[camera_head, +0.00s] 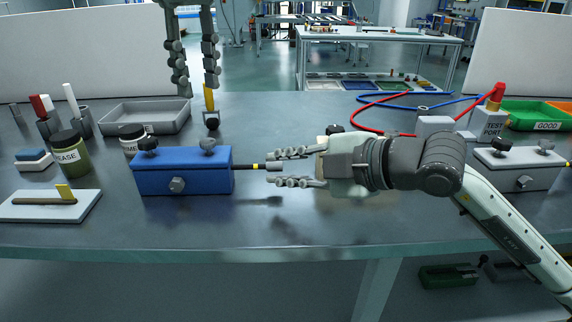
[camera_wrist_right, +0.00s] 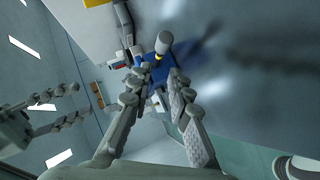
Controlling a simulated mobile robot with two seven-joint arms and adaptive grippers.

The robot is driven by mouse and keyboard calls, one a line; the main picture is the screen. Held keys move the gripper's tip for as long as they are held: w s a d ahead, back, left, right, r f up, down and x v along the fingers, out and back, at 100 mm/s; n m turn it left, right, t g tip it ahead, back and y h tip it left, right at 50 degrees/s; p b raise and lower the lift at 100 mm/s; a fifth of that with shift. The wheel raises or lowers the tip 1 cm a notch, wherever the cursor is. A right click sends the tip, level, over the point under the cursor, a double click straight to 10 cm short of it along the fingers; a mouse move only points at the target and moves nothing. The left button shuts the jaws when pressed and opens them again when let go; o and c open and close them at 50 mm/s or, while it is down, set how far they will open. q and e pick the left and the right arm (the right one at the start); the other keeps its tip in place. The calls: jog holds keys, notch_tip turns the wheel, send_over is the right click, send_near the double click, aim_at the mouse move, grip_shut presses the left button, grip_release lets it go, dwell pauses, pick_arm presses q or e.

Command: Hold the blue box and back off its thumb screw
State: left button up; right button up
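The blue box (camera_head: 183,171) sits on the table at left centre. My left gripper (camera_head: 198,91) hangs open and empty behind and above the box.
A grease jar (camera_head: 67,151), another jar (camera_head: 132,140) and a grey tray (camera_head: 145,116) are near the box's left and back. A white board (camera_head: 50,205) lies front left. At right are a white box (camera_head: 517,170), a test port (camera_head: 492,122) and red and blue hoses.

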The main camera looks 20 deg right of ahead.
aim_at(258, 167)
jog(key=shift+w+d, duration=0.2)
jog(key=shift+d, duration=0.05)
jog(key=shift+w+a+f, duration=0.15)
jog(key=shift+w, duration=0.2)
jog(key=x, duration=0.6)
jog(key=shift+w+a+f, duration=0.2)
jog(key=shift+w, duration=0.05)
jog(key=shift+c, duration=0.3)
grip_shut()
